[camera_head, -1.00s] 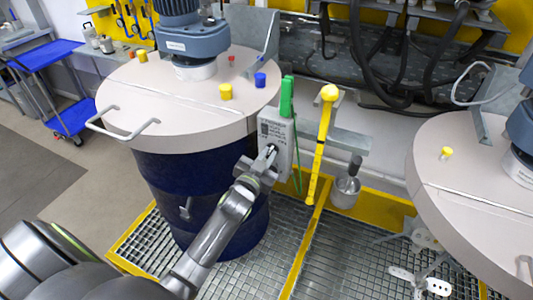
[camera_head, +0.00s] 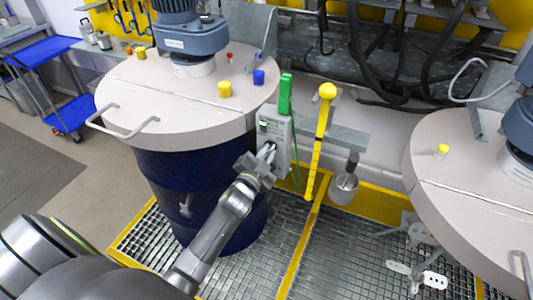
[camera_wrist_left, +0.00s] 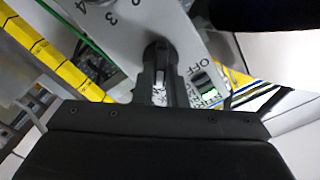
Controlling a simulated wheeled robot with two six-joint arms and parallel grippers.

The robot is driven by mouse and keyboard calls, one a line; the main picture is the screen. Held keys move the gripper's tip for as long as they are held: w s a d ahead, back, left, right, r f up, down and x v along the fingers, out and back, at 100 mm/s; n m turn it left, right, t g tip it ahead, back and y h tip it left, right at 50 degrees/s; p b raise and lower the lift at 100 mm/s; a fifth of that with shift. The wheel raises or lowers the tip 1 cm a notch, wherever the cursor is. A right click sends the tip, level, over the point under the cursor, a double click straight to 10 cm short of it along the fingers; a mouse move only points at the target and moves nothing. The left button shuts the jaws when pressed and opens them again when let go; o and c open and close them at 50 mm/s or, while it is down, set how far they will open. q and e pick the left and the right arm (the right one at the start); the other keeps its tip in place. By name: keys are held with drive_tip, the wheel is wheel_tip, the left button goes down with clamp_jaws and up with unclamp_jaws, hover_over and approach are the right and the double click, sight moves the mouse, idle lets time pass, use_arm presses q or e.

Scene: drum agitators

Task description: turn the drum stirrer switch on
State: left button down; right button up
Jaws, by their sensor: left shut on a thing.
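The grey switch box (camera_head: 277,138) stands at the right edge of the left drum's lid (camera_head: 190,95), in the middle of the head view. In the left wrist view its pale face (camera_wrist_left: 120,25) shows the figures 2, 3 and 4, the word OFF, and a small display with a green patch (camera_wrist_left: 208,92). My left gripper (camera_head: 268,153) reaches the box's front from below. In the left wrist view, its jaws (camera_wrist_left: 160,75) are shut on the dark rotary knob (camera_wrist_left: 160,50). The jaws hide part of the knob, so its exact setting is unclear. My right gripper is not in view.
A yellow-headed post (camera_head: 321,140) and a green handle (camera_head: 286,95) stand close beside the box. A second drum lid (camera_head: 465,185) is at the right. A blue cart (camera_head: 55,90) stands at the far left. Metal grating (camera_head: 330,255) covers the floor.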

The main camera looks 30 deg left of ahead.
use_arm(q)
drive_tip(key=c, duration=1.5)
unclamp_jaws()
drive_tip(key=shift+o, duration=0.2)
drive_tip(key=s+d+p, duration=0.1)
drive_tip(key=s+p, duration=0.3)
drive_tip(key=s, duration=1.3)
drive_tip(key=shift+s, duration=0.15)
drive_tip(key=shift+f, duration=0.1)
